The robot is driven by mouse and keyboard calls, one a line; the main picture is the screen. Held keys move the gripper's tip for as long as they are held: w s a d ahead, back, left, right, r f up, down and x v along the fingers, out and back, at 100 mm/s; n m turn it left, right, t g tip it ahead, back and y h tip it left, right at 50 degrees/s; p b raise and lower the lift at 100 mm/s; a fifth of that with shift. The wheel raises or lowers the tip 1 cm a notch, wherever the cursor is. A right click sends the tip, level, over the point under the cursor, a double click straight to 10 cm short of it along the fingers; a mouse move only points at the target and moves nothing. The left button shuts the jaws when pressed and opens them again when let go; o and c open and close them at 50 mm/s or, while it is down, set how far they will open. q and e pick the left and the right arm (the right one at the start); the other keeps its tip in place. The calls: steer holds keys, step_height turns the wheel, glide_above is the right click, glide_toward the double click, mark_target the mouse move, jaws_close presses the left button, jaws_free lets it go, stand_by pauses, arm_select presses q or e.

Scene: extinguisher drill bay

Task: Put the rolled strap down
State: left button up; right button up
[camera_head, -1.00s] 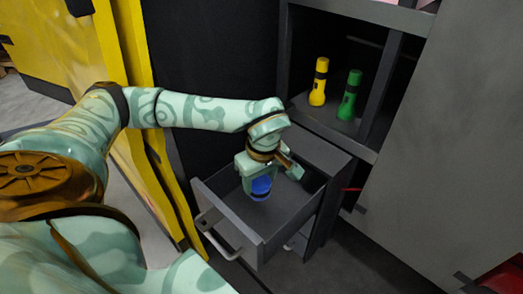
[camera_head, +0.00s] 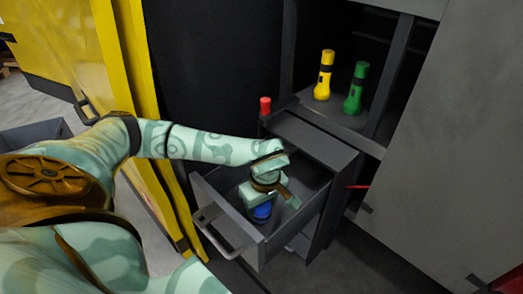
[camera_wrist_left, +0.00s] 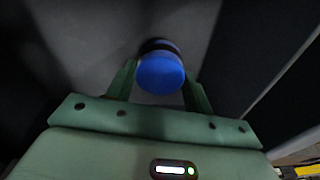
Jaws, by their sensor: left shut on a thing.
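The rolled strap (camera_head: 262,211) is a blue roll with a dark lower part. It is inside the open grey drawer (camera_head: 232,219), near the front. My left gripper (camera_head: 261,203) reaches down into the drawer and is shut on the strap. In the left wrist view the strap (camera_wrist_left: 161,73) sits between the two green fingers, with the grey drawer floor beyond it. I cannot tell whether the strap touches the floor. My right gripper is not in view.
A red-topped object (camera_head: 265,107) stands behind the drawer unit. The drawer's handle (camera_head: 219,234) sticks out in front. A grey panel (camera_head: 448,150) rises at the right.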

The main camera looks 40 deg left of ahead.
mark_target(262, 208)
arm_select(q)
steer(key=shift+f, duration=1.75)
steer(key=o, duration=1.2)
steer(key=shift+f, duration=0.1)
steer(key=r, duration=0.4)
steer(key=d+r, duration=0.1)
steer(key=r, duration=0.7)
steer(key=shift+s+d+r, duration=0.1)
steer(key=shift+s+d, duration=0.1)
steer(key=shift+d, duration=0.05)
